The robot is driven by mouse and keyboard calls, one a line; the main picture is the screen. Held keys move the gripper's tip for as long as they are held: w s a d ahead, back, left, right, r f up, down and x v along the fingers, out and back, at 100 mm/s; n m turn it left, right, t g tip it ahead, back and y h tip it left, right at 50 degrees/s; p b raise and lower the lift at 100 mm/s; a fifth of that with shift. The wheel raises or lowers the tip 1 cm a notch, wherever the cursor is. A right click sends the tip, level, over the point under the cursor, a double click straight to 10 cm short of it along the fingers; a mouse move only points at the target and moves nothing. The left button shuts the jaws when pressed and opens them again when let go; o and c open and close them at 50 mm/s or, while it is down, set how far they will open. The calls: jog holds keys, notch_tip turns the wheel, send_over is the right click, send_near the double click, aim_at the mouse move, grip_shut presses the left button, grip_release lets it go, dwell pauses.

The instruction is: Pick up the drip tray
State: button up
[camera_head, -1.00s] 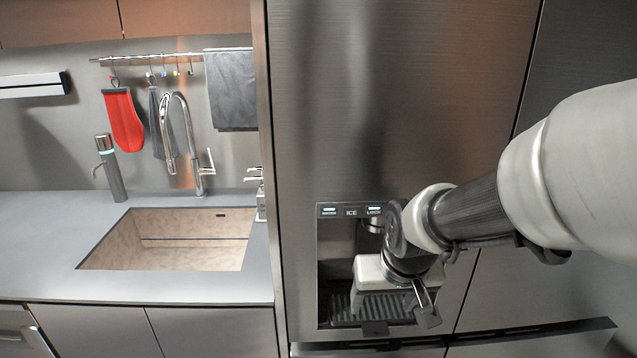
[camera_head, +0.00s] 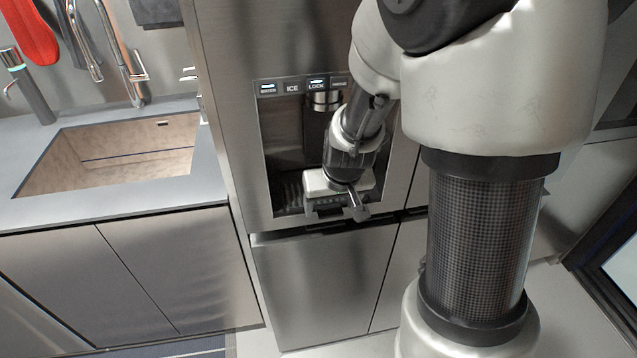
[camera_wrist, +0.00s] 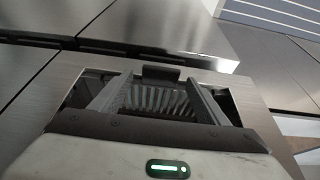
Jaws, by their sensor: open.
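The drip tray is dark and ribbed and sits at the bottom of the dispenser recess in the steel fridge. Its left part (camera_head: 289,196) shows in the head view; my gripper hides the rest. In the wrist view the tray's ribs (camera_wrist: 155,98) show between my fingers, with a dark tab (camera_wrist: 161,72) at its front edge. My gripper (camera_wrist: 160,82) is open and empty, with one finger on each side of the ribbed middle. It is at the recess in the head view (camera_head: 325,207). I cannot tell whether the fingers touch the tray.
The recess (camera_head: 283,135) has side walls close around my gripper, and a round spout (camera_head: 325,100) hangs above. A control strip (camera_head: 293,88) runs along its top. A drawer front (camera_head: 325,285) lies below. The counter (camera_head: 120,210) with a sink (camera_head: 110,158) stands to the left.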

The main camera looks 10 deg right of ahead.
jog(key=shift+c, duration=0.2)
jog(key=c, duration=1.2)
jog(key=shift+r, duration=0.1)
